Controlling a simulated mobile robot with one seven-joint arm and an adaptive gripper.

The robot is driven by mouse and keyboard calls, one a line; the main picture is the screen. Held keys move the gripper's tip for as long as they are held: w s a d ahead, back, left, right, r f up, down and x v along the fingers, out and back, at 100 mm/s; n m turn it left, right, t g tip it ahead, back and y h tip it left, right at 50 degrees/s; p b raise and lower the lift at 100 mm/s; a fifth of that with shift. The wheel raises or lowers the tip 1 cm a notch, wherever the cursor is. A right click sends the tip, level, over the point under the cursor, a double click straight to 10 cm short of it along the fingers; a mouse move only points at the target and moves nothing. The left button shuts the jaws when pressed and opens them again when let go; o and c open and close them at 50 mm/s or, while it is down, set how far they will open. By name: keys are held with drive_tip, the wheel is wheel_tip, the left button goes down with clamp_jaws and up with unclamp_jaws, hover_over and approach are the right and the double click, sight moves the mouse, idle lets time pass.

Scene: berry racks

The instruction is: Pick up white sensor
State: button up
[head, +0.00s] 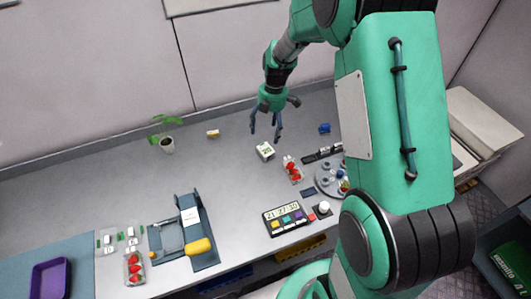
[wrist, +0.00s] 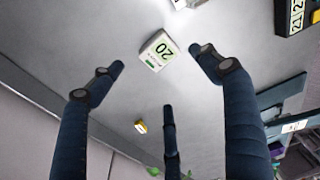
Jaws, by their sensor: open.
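The white sensor (head: 265,151), a small white block with a dark "20" on a pale green display, stands on the grey bench in the head view. It also shows in the wrist view (wrist: 158,50), just beyond my fingertips and roughly between the two side fingers. My gripper (head: 266,133) hangs above and slightly behind it with its fingers pointing down. In the wrist view my gripper (wrist: 156,60) has its fingers spread wide, with nothing between them. The sensor looks apart from the fingers.
A clear carton of strawberries (head: 292,171) is close to the sensor's right. A keypad with a numeric display (head: 287,217) lies nearer the front edge. A small yellow item (head: 212,133), a potted plant (head: 167,144) and a blue clip (head: 324,128) are farther back. The bench left of the sensor is clear.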

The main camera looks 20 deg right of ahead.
sight(266, 149)
drive_tip(key=f, duration=0.6)
drive_tip(key=shift+s+a+f+b, duration=0.1)
drive_tip(key=shift+a+f+b, duration=0.15)
drive_tip(key=shift+a+b, duration=0.15)
drive_tip(key=shift+s+a+f+b, duration=0.1)
drive_tip(key=shift+f+b, duration=0.1)
drive_tip(key=shift+f, duration=1.1)
drive_tip(key=shift+a+f+b, duration=0.1)
drive_tip(key=shift+f+b, duration=0.1)
drive_tip(key=shift+f, duration=1.1)
drive_tip(key=c, duration=1.3)
